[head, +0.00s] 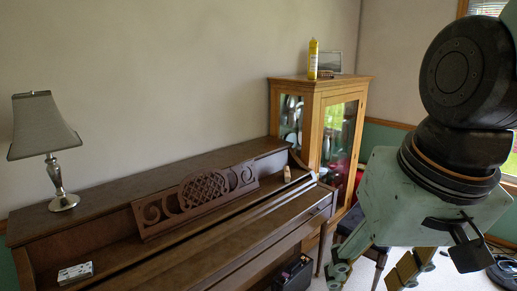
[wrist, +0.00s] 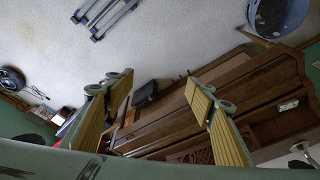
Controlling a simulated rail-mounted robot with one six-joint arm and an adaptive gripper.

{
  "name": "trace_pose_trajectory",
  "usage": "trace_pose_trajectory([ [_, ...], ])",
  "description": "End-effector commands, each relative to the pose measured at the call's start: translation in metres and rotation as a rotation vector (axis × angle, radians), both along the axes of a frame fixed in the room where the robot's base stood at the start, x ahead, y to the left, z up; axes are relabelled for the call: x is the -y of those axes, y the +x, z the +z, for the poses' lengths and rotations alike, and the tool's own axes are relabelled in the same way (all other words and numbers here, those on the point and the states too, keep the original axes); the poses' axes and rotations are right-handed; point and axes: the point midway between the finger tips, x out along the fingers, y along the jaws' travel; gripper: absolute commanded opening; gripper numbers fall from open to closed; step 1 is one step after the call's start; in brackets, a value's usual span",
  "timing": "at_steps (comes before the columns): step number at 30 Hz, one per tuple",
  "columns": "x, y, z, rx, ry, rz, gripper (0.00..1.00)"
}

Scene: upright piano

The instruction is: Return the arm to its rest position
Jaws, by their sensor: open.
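My gripper (head: 374,272) hangs at the right of the head view, below my dark wrist joint, with its fingers pointing down. In the wrist view my gripper (wrist: 158,92) shows two ridged yellow fingers spread well apart, with nothing between them. It is open and empty. In the head view it appears to the right of the upright piano (head: 225,240); its distance from the piano is hard to judge. The piano (wrist: 180,118) also shows beyond the fingers in the wrist view. The lower ends of the fingers reach the head view's bottom edge.
A lamp (head: 52,150) and a small pale box (head: 75,273) are on the piano. A glass-fronted cabinet (head: 313,90) with a yellow bottle (head: 313,58) on top stands behind it. The wrist view shows open carpet (wrist: 180,45), a blue-grey round object (wrist: 280,15) and dark bars (wrist: 105,15).

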Motion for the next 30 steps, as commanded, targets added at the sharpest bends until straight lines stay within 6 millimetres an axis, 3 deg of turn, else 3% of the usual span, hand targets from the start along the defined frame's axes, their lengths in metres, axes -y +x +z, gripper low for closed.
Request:
trace_pose_trajectory([
  [18,0.035,-0.068,0.027,0.064,-0.052,0.013,0.50],
  [30,0.038,-0.075,0.029,0.069,-0.058,0.014,0.50],
])
